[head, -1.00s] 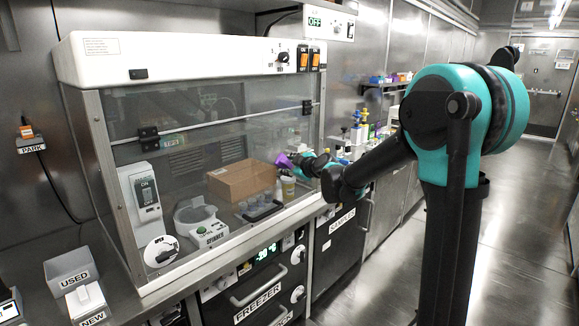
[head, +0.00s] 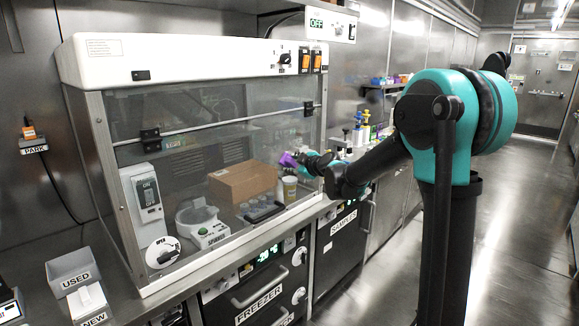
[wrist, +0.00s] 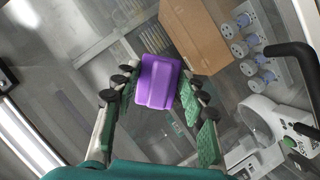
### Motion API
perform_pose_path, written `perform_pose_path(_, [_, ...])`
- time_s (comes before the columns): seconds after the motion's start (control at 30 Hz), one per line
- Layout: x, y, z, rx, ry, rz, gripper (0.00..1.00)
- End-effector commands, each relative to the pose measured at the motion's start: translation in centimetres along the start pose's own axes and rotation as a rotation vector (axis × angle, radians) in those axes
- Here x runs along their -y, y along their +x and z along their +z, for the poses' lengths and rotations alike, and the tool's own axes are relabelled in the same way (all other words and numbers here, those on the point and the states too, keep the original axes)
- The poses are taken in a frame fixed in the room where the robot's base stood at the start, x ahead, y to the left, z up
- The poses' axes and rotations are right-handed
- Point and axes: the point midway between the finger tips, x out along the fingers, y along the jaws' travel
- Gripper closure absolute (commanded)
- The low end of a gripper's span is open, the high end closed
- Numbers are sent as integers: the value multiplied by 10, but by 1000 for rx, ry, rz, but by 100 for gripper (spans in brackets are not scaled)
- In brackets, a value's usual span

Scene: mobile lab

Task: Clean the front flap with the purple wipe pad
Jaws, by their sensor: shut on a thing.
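The purple wipe pad (head: 288,159) is held in my gripper (head: 303,161) at the right part of the front flap (head: 215,130). The flap is a clear pane on the white-topped cabinet, with a metal bar across it. In the wrist view the pad (wrist: 158,82) sits between the two green-padded fingers of my gripper (wrist: 158,92), its ridged face toward the camera. The flap looks down over the cabinet front. Whether the pad touches the pane cannot be told.
Behind the pane are a cardboard box (head: 245,182), a spinner (head: 203,225) and small containers. A round OPEN dial (head: 162,252) is at lower left. USED (head: 73,272) and NEW (head: 86,302) bins stand on the left counter. Bottles (head: 362,130) stand right of the cabinet.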

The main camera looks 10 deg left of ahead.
Motion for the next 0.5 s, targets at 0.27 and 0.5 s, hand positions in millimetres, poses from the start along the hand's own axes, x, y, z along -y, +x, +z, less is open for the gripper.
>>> perform_pose_path(0.27, [-11,3,10,0,0,1,81])
perform_pose_path(0.5, [-9,6,7,-1,0,0,81])
